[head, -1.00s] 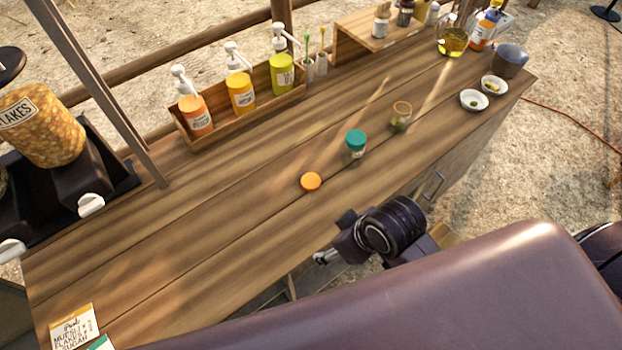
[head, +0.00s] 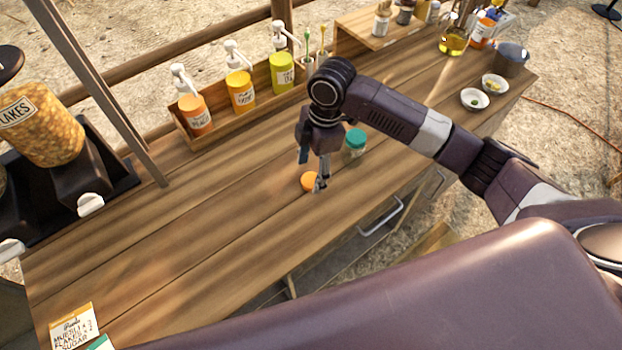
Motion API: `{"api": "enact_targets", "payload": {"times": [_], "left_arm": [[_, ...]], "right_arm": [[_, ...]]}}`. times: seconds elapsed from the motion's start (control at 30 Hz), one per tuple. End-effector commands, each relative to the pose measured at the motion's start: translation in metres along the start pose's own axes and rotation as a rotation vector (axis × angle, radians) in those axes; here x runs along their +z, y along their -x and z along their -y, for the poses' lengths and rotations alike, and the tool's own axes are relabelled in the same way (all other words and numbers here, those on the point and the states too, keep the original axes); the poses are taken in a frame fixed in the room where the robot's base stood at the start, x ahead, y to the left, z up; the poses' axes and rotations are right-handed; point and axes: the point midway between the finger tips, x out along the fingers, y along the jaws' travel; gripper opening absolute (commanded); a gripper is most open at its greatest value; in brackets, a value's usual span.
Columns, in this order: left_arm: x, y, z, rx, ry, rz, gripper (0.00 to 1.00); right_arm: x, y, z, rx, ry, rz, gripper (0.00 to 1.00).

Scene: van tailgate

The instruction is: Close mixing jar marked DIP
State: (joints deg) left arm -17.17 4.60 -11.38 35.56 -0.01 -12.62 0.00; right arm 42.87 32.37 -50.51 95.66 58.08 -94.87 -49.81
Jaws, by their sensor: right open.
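An orange lid (head: 308,181) lies flat on the wooden counter. My right gripper (head: 319,178) points down over the lid's right side, its fingers open. I cannot tell whether a finger touches the lid. A small jar with a teal lid (head: 356,137) stands upright to the right of the gripper, its lid on. The open glass jar that showed earlier to the right of the teal-lidded jar is hidden behind my right arm. No DIP marking is readable. My left gripper is not in view.
A wooden rack (head: 215,132) with several pump bottles stands along the back. Two small bowls, one in front (head: 475,98), sit at the right. A muesli card (head: 75,325) lies front left. The counter (head: 190,230) left of the lid is clear.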

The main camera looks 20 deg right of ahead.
Motion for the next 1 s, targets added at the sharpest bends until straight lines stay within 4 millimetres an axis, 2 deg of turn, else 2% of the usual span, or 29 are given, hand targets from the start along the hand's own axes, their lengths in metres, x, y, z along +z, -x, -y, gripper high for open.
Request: {"api": "enact_targets", "payload": {"times": [0.03,0.2,0.5,0.63,0.83,1.0], "left_arm": [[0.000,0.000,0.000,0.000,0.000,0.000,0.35],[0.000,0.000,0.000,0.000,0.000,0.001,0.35],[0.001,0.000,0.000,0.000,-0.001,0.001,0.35],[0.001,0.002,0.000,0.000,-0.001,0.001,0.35],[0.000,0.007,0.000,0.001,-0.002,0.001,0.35],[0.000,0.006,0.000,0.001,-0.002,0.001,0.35]], "right_arm": [[0.009,0.009,-0.007,-0.004,0.013,0.014,0.58],[0.022,0.021,-0.016,-0.021,0.039,0.027,0.58],[0.023,0.022,-0.017,-0.022,0.043,0.027,0.58],[0.022,0.018,-0.016,-0.023,0.042,0.026,0.58],[0.022,-0.002,-0.016,-0.024,0.042,0.027,0.58],[0.022,-0.004,-0.017,-0.021,0.042,0.026,0.58]]}}
